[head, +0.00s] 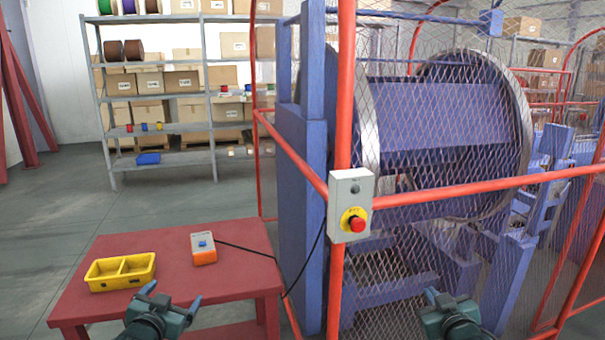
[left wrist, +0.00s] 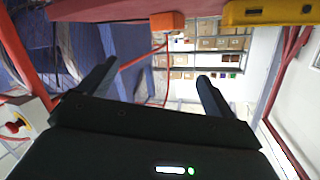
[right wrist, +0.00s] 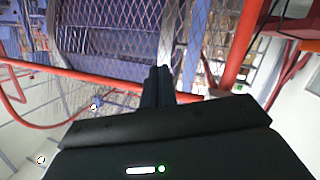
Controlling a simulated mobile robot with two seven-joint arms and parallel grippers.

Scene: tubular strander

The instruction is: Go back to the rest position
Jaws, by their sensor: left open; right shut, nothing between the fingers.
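My left gripper (head: 168,296) is at the bottom of the head view, in front of the red table's near edge. Its two fingers stand apart and nothing is between them; in the left wrist view the open fingers (left wrist: 150,85) also show. My right gripper (head: 445,298) is at the bottom right of the head view, in front of the mesh fence. In the right wrist view its fingers (right wrist: 158,75) are together with nothing held. Both grippers are apart from the table and the fence.
A grey box with a red emergency button (head: 355,224) hangs on the red fence frame. Behind the mesh stands a blue machine (head: 440,120). Shelves (head: 160,160) stand behind.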

